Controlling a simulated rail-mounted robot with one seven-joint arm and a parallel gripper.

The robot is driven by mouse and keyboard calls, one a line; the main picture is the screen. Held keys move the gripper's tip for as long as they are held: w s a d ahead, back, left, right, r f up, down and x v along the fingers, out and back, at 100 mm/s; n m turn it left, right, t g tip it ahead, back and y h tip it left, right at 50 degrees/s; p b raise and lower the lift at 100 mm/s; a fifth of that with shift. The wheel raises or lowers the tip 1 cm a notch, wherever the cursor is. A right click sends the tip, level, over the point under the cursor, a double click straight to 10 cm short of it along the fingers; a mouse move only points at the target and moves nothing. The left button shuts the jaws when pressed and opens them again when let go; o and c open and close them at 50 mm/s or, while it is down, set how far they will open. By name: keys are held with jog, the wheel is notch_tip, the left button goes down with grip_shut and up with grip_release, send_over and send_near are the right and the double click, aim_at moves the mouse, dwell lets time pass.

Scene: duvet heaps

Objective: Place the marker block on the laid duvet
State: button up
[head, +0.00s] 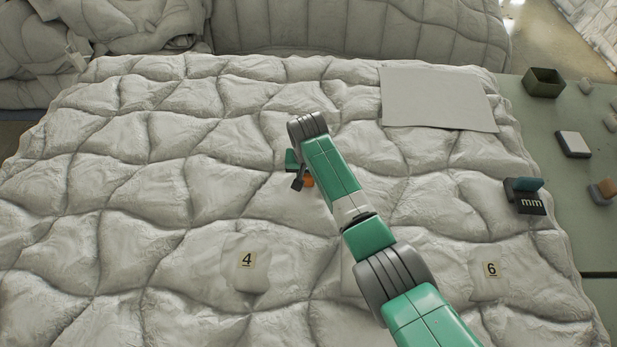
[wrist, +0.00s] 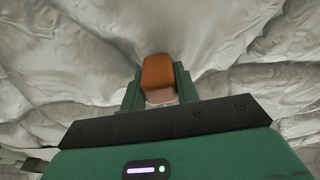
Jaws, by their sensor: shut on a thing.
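The marker block (head: 309,182) is orange-brown and partly hidden behind my arm in the head view. In the wrist view the block (wrist: 158,72) sits between the two green fingers. My gripper (wrist: 157,88) is shut on it. In the head view my gripper (head: 301,182) points down over the middle of the laid duvet (head: 180,190), which is white, quilted and spread wide. The duvet (wrist: 70,50) fills the wrist view's background, close to the block. I cannot tell whether the block touches it.
A flat grey sheet (head: 435,98) lies at the duvet's back right. Number tags 4 (head: 247,260) and 6 (head: 491,269) lie nearer the front. On the green surface at right are an open box (head: 543,82), a black-and-white block (head: 573,143) and a brown block (head: 604,190). Bedding is heaped behind.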

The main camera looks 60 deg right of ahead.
aim_at(308, 176)
jog(key=shift+w, duration=0.1)
jog(key=shift+f, duration=0.2)
jog(key=o, duration=1)
jog(key=shift+c, duration=0.2)
jog(key=shift+r, duration=0.15)
jog(key=r+p, duration=0.1)
jog(key=r, duration=0.3)
jog(key=a+r+p, duration=0.1)
jog(key=r, duration=0.3)
jog(key=r+p, duration=0.2)
jog(key=r, duration=0.2)
jog(key=shift+s+a, duration=0.3)
jog(key=shift+s, duration=0.1)
